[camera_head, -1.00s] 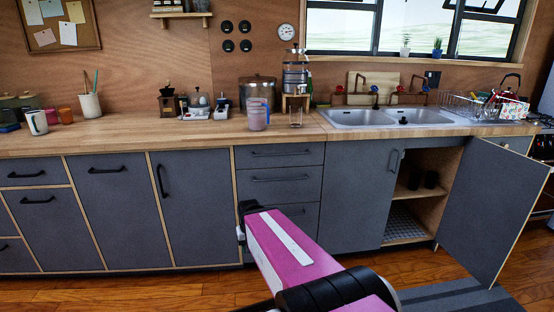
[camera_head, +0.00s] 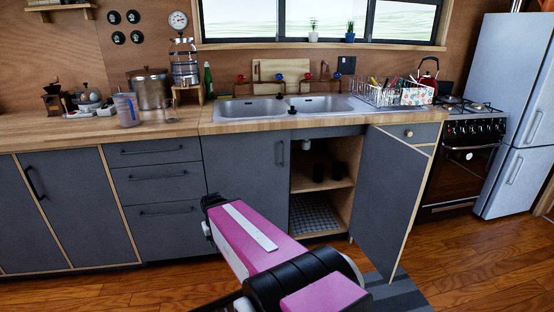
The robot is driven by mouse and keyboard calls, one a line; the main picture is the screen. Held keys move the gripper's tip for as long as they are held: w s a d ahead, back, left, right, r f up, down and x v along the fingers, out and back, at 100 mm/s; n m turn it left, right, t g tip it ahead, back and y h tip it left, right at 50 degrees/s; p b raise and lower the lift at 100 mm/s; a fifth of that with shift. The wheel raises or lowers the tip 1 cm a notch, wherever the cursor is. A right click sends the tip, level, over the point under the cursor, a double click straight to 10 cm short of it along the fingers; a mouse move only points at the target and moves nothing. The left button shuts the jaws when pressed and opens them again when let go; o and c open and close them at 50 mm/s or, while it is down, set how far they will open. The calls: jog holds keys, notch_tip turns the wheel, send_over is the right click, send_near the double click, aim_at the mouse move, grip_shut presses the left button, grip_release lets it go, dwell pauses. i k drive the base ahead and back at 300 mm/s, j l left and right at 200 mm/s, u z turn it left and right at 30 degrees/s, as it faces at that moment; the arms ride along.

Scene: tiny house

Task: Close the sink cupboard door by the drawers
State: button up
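The sink cupboard door by the drawers (camera_head: 245,178) is a dark grey panel with a bar handle near its right edge. It looks flush or nearly flush with the cabinet front; a small gap cannot be ruled out. The other sink cupboard door (camera_head: 388,195), on the right, stands wide open toward me. The drawers (camera_head: 155,184) are shut. My gripper (camera_head: 209,213) is at the far end of my pink arm, in front of the lower left part of the door by the drawers. Its fingers are mostly hidden, and contact cannot be seen.
The open cupboard interior (camera_head: 325,175) shows a shelf with dark cups. A double sink (camera_head: 290,107) is above. A stove (camera_head: 465,155) and a fridge (camera_head: 515,115) stand right. Wooden floor (camera_head: 470,260) is clear at right; a grey mat (camera_head: 400,294) lies below the open door.

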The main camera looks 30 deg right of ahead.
aim_at(392, 175)
jog(key=k+l, duration=0.15)
jog(key=l, duration=0.25)
jog(key=k+l+u, duration=0.1)
jog(key=l, duration=0.3)
jog(key=k+l, duration=0.2)
jog(key=l, duration=0.2)
jog(key=k+l, duration=0.15)
jog(key=l, duration=0.25)
jog(key=k+l+u, duration=0.1)
jog(key=l, duration=0.3)
jog(key=k+l, duration=0.35)
jog(key=l, duration=0.3)
jog(key=k+l, duration=0.1)
jog(key=l, duration=0.3)
jog(key=k+l+u, duration=0.1)
jog(key=l, duration=0.3)
jog(key=k+l, duration=0.1)
jog(key=l, duration=0.3)
jog(key=k+l+u, duration=0.1)
jog(key=l, duration=0.3)
jog(key=k+l, duration=0.15)
jog(key=l, duration=0.25)
